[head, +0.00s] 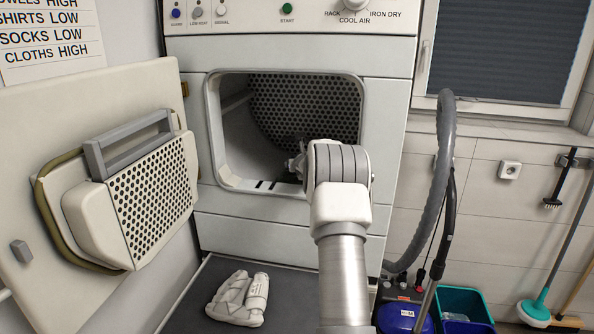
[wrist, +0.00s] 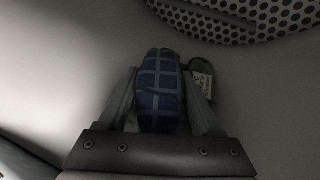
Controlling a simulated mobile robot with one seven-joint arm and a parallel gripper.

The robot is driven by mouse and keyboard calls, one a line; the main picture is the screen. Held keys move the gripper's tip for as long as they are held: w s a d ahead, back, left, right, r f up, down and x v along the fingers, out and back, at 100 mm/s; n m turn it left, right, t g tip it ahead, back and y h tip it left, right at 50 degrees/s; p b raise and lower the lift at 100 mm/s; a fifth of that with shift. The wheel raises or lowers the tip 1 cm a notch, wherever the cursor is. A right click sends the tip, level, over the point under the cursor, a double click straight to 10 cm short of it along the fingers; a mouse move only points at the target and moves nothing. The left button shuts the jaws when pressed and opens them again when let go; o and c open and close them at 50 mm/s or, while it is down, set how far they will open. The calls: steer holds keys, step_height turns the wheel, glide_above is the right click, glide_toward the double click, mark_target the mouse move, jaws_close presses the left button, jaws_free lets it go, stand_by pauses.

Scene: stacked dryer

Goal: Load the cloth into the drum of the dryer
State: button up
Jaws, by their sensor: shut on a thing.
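The dryer (head: 290,54) stands with its door (head: 90,190) swung open to the left. Its drum (head: 300,100), with a perforated back wall, is open in front of me. My arm reaches into the opening, and my gripper (wrist: 160,98) is inside the drum, mostly hidden by my wrist in the head view. It is shut on a dark blue checked cloth (wrist: 161,78), seen between the fingers in the wrist view. A dark piece with a pale printed label (wrist: 201,82) shows just right of the cloth; I cannot tell whether it belongs to it.
A white folded item (head: 238,298) lies on the dark surface below the opening. A grey hose (head: 443,150) hangs right of the dryer, with a teal bin (head: 465,304) on the floor beyond. The drum's rim (head: 212,130) surrounds my arm closely at lower right.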

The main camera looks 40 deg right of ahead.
steer(key=shift+f, duration=0.35)
steer(key=shift+f+b, duration=0.45)
steer(key=shift+b, duration=0.1)
steer(key=shift+f, duration=0.2)
steer(key=o, duration=1.4)
steer(key=shift+r, duration=0.1)
steer(key=shift+r+p, duration=0.85)
steer(key=b+v, duration=0.1)
steer(key=v, duration=0.3)
steer(key=b+v, duration=0.1)
steer(key=v, duration=0.3)
steer(key=b+v, duration=0.2)
steer(key=v, duration=0.1)
steer(key=shift+s+a+f, duration=0.15)
steer(key=shift+s+a, duration=0.15)
steer(key=shift+s, duration=0.1)
